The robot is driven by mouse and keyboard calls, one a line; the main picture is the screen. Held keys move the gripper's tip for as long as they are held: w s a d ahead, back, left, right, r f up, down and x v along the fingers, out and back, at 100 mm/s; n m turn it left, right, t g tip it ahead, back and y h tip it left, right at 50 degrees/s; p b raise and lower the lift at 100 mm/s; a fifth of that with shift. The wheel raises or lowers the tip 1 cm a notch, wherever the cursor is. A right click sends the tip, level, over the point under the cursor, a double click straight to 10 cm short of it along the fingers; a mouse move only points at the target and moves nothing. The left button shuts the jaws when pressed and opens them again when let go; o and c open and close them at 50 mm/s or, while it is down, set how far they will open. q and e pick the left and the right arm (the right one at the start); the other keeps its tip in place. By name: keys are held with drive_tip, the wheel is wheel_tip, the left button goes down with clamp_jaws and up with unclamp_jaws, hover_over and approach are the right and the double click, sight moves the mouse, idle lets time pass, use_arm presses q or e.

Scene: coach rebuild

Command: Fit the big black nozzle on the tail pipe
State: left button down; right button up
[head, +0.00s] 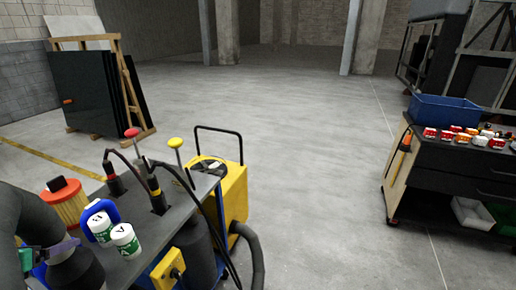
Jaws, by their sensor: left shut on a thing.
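The big black nozzle (77,270) is at the lower left of the head view, at the end of a thick dark grey hose (28,218). The bottom edge cuts it off. My left gripper (50,254), with purple and teal parts showing, is at the nozzle's left side, shut on it. Much of the grip is hidden by the hose and the frame edge. The tail pipe cannot be made out in this view. My right gripper is not in view.
A grey-topped cart (145,235) stands close by, with white-and-green cans (125,241) and black tools (155,194) on it. A yellow machine (232,195) with a black handle is behind. A workbench (455,170) with a blue bin (445,111) stands right. The middle floor is clear.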

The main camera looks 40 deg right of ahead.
sight(46, 236)
use_arm(q)
drive_tip(key=shift+r+p, duration=1.8)
drive_tip(key=shift+r, duration=1.35)
drive_tip(key=shift+f, duration=0.1)
